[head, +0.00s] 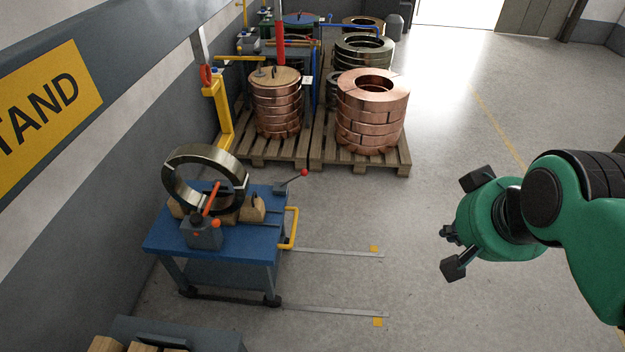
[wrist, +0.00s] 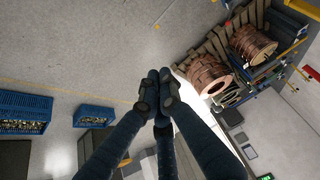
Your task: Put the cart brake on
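The blue cart (head: 263,240) stands at the left in the head view, with a yellow push handle (head: 292,228) on its right side. A lever with a red ball knob (head: 304,172) slants up to the right at its far right corner. An orange handle (head: 211,199) rises at a slant from a grey box (head: 203,234) on the cart top. I cannot tell which is the brake. My gripper (head: 452,235) is well right of the cart, touching nothing. Its fingers (wrist: 158,90) crowd together in the wrist view; whether they are shut is unclear.
A metal ring (head: 177,165) stands on wooden blocks on the cart. Copper coils (head: 372,103) sit on pallets (head: 385,159) behind. Two floor strips (head: 340,253) run right from the cart. Open floor lies between cart and gripper. Blue crates (wrist: 25,110) show in the wrist view.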

